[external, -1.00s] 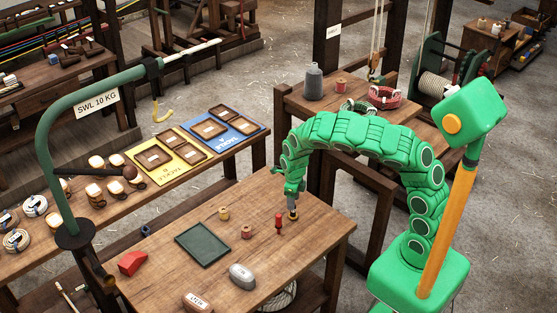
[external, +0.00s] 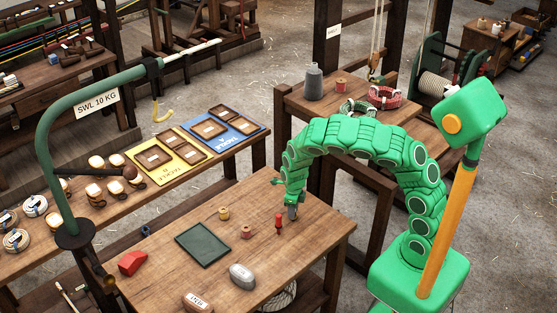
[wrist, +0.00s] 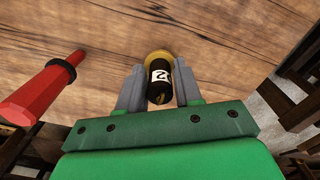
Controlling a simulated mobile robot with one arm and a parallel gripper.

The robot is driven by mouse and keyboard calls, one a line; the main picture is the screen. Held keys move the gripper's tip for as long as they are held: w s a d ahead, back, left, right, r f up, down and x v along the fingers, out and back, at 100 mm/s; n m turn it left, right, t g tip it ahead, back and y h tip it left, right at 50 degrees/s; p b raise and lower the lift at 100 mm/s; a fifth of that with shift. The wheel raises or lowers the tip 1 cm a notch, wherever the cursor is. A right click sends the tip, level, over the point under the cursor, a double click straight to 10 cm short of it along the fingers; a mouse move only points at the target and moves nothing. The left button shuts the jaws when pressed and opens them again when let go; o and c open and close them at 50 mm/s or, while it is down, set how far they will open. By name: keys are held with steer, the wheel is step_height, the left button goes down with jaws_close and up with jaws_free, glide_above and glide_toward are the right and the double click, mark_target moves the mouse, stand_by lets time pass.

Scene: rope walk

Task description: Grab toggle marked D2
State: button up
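A dark toggle (wrist: 159,92) with a yellowish far end and a white label stands below my gripper in the wrist view. The label shows a sideways "2"; the rest of the marking is turned out of sight. My gripper (wrist: 161,84) has one grey finger on each side of it, with a narrow gap at least on the right, so the fingers look open around it. In the external view my gripper (external: 292,212) is low over the right part of the wooden table (external: 322,232) and hides most of that toggle.
A red toggle (external: 278,222) stands just left of my gripper, and also shows in the wrist view (wrist: 38,88).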

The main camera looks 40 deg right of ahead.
jaws_close()
steer(key=shift+r, duration=0.4)
step_height(320, 180, up, 3)
steer(key=shift+s+f, duration=0.1)
steer(key=shift+s, duration=0.05)
steer(key=s+d+r, duration=0.3)
steer(key=s+r, duration=0.6)
steer(key=s, duration=0.4)
steer(key=shift+s+r, duration=0.2)
